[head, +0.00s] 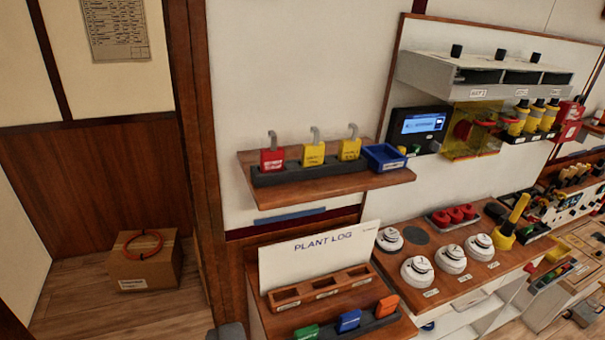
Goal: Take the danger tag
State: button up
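I cannot pick out a danger tag for certain; the small labels are too small to read. On the upper wooden shelf (395,180), a red padlock (271,159) and two yellow padlocks (313,154) (350,149) stand in a dark rack, with a blue bin (384,157) to their right. On the lower desk, green (306,332), blue (348,320) and orange (387,306) pieces stand in a dark holder. A red box (569,120) hangs on the wall at the right. My gripper does not show.
A PLANT LOG board (318,255) stands behind a slotted wooden tray (318,288). The bench to the right holds several white round devices (417,272) and a yellow-handled tool (512,214). A cardboard box (146,265) with an orange ring sits on the floor at the left.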

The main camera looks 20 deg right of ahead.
aim_at(271, 158)
jog(key=u, duration=0.2)
jog(key=i, duration=0.85)
jog(key=z, duration=0.1)
